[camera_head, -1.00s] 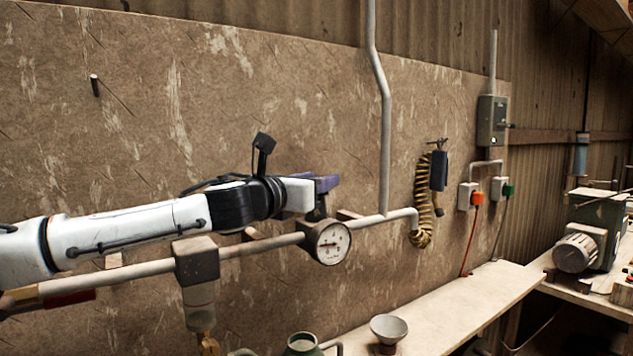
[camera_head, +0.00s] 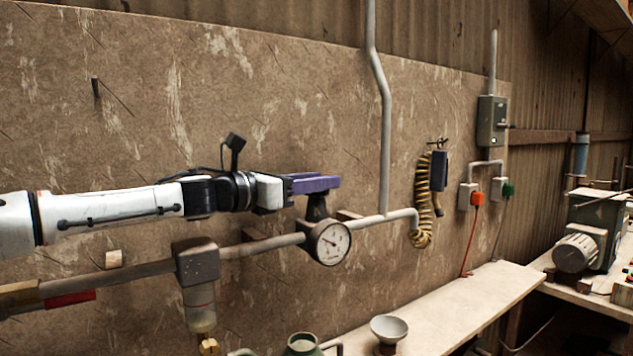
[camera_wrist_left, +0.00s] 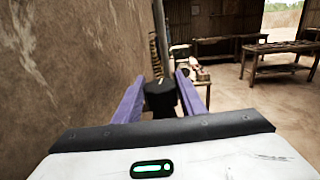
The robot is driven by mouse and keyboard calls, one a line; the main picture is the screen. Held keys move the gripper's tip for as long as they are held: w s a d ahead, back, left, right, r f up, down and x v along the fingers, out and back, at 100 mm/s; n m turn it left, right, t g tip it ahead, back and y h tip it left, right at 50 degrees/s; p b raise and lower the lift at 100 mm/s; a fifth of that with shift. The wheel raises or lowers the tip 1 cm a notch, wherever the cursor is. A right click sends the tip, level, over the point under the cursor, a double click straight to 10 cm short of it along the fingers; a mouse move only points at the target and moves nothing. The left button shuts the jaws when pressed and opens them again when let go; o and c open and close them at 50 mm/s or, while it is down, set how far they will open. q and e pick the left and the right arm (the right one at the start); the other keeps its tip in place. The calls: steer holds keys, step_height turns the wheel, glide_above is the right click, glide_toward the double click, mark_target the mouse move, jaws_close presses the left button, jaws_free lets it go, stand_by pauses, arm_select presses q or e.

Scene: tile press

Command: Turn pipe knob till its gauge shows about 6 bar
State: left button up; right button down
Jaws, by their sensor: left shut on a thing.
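The pipe knob (camera_head: 317,207) is a dark, tapered piece on top of the regulator on the wall pipe. The round white gauge (camera_head: 330,243) faces out just below it. Its dark needle points to the upper left, but its numbers are too small to read. My left gripper (camera_head: 322,184) reaches in from the left above the gauge, with its purple fingers shut on the knob. In the left wrist view the black knob (camera_wrist_left: 160,96) sits between the two purple fingers. The fingers hide part of the knob's top in the head view. My right gripper is not in view.
The grey pipe (camera_head: 260,246) runs along the wall with a filter bowl (camera_head: 200,308) hanging from it. A vertical pipe (camera_head: 386,130) and a coiled hose (camera_head: 423,200) are to the right. A bench (camera_head: 450,308) below carries a grey bowl (camera_head: 389,328).

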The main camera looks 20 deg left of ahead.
arm_select(q)
steer(key=o, duration=1)
steer(key=shift+o, duration=0.2)
steer(key=v, duration=1)
steer(key=shift+s+a, duration=0.1)
